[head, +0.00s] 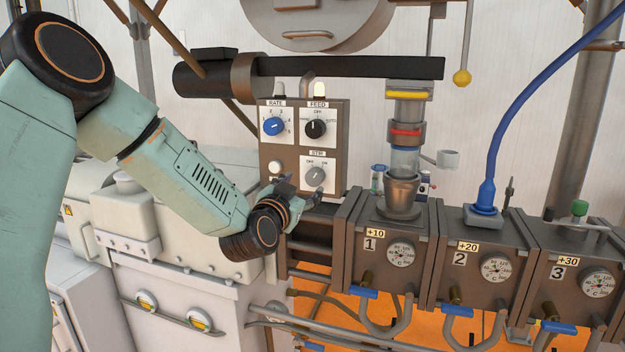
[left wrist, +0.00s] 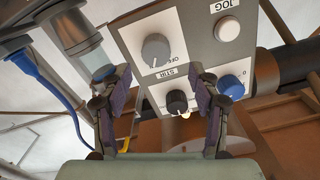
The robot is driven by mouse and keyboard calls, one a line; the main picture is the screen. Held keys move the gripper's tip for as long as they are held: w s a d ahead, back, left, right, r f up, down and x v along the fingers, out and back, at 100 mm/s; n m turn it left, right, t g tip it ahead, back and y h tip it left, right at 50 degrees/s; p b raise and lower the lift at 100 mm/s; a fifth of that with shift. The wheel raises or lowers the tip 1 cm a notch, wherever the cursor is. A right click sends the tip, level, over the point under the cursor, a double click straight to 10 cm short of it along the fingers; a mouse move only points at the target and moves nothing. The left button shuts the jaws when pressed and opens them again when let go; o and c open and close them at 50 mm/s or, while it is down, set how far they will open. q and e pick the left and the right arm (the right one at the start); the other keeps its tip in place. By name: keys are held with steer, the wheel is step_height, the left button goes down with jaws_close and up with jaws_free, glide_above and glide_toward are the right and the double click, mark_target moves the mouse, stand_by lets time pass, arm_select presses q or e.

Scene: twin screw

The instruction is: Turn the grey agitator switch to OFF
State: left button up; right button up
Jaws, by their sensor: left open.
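The grey agitator switch (head: 316,175) is a round knob under a STIR label, low on the right of the control panel, with OFF at upper left and ON at upper right. In the left wrist view the panel is upside down, and the grey knob (left wrist: 156,47) shows beyond the fingers. My left gripper (head: 299,191) is just below and in front of the knob in the head view. In the left wrist view its two fingers (left wrist: 160,92) are spread with nothing between them, apart from the knob. My right gripper is out of view.
The panel (head: 288,160) also carries a blue RATE knob (head: 274,126), a black FEED knob (head: 316,128) and a pale button (head: 275,167) left of the grey knob. Brown heater boxes with dials (head: 402,253) stand at the right. A dark barrel (head: 215,78) runs above.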

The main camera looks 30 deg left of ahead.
mark_target(313, 179)
arm_select(q)
steer(key=x, duration=0.5)
steer(key=shift+w+d+f, duration=0.25)
steer(key=shift+w+d, duration=0.05)
steer(key=shift+w, duration=0.05)
steer(key=shift+w+r, duration=0.1)
steer(key=shift+w, duration=0.05)
steer(key=shift+a+r, duration=0.1)
steer(key=shift+a, duration=0.3)
steer(key=shift+c, duration=0.3)
steer(key=shift+w+d, duration=0.25)
steer(key=shift+d, duration=0.05)
steer(key=c, duration=0.3)
steer(key=shift+c, duration=0.8)
steer(key=shift+s+a, duration=0.15)
steer(key=shift+s, duration=0.05)
steer(key=c, duration=0.7)
steer(key=shift+o, duration=0.2)
